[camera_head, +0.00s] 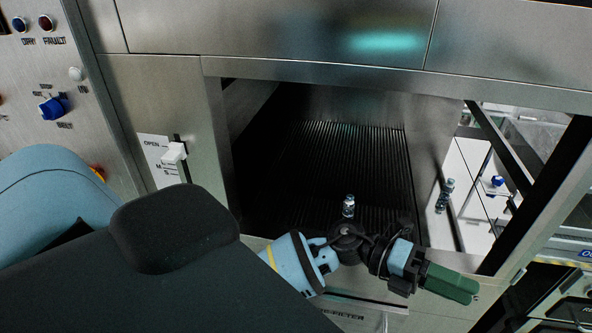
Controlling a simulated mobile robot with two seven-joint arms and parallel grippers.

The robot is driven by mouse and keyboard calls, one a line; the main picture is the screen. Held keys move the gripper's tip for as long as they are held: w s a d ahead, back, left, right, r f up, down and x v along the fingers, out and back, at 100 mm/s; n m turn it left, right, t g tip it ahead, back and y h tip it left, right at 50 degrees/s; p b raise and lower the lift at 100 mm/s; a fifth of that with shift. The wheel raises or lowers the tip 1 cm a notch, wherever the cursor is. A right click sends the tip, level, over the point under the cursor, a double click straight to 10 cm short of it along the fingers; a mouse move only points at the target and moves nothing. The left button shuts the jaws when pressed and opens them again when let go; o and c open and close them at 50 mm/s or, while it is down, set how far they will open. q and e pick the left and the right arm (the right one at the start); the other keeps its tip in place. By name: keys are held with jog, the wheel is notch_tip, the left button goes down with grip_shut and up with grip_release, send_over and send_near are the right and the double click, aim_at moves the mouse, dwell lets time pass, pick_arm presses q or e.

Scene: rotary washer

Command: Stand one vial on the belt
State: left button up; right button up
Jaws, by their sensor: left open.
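A small clear vial with a dark cap (348,205) shows upright at the front of the dark ribbed belt (345,150). Its lower end is close to or behind my left wrist, so I cannot see fully what it rests on. My left gripper (448,282) reaches in from the left, low across the front of the opening, with its green end pointing right. It is open, with nothing seen in it, and lies to the right of the vial. A second vial-like shape (445,195) leans at the right wall; I cannot tell if it is a reflection. My right gripper is not in view.
Steel walls and an upper steel panel (310,28) frame the belt opening. A control panel with a blue knob (54,107) and a white slide lever (174,153) are at the left. A slanted frame post (545,190) stands at the right. The belt further back looks clear.

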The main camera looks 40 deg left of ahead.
pick_arm(q)
jog(key=s+a+f+n+t+y, duration=0.1)
jog(key=a+f+n+t+y, duration=0.55)
jog(key=n, duration=0.75)
jog(key=s+a+f+n+t+y, duration=0.1)
jog(key=a+f+n+t+y, duration=0.55)
jog(key=n, duration=0.65)
jog(key=s+a+f+n+g+y, duration=0.2)
jog(key=s+f+n+g, duration=0.1)
jog(key=s+f, duration=0.5)
jog(key=s+a+f+n+g+y, duration=0.2)
jog(key=s+f+n, duration=0.4)
jog(key=f, duration=0.5)
jog(key=s+g, duration=0.1)
jog(key=s, duration=0.1)
jog(key=shift+s+f, duration=0.25)
jog(key=shift+s, duration=0.15)
